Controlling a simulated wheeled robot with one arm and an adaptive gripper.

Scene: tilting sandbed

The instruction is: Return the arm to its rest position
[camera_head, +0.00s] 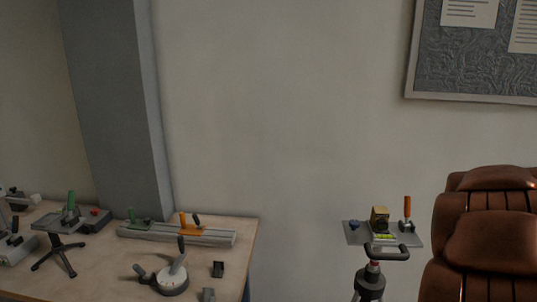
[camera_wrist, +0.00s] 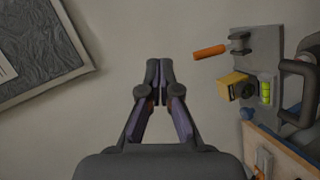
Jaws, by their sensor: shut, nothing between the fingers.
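My gripper (camera_wrist: 159,68) shows in the wrist view, with its dark fingers converging to closed tips at the picture's middle. It is shut and nothing is held between the fingertips. Pale wall fills the view beyond them. I cannot make out my gripper in the head view.
A small grey plate (camera_head: 355,235) carries a yellow block (camera_head: 379,219) and an orange-handled tool (camera_head: 407,212). It stands between a workbench (camera_head: 235,245) with several tools and a brown leather chair (camera_head: 490,240). A grey pillar (camera_head: 115,100) rises behind the bench; a framed board (camera_head: 470,60) hangs upper right.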

